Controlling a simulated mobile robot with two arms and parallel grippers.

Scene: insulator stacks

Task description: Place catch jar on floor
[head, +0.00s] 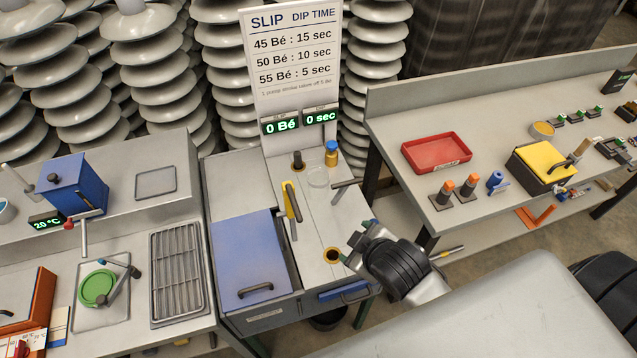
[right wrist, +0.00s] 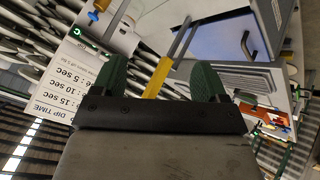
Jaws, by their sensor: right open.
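A clear, faint glass jar (head: 318,177), which looks like the catch jar, stands on the grey middle bench below the sign. My right gripper (head: 360,232) is above the front right part of this bench, nearer the camera than the jar and apart from it. In the right wrist view the right gripper (right wrist: 160,72) is open, its two green fingers spread. A yellow strip (right wrist: 158,77) shows beyond the gap between them. I cannot make out the jar in that view. My left gripper is not in view. Some floor (head: 484,252) shows below the right bench.
A dark bucket (head: 327,319) is under the bench. The right bench holds a red tray (head: 436,153).

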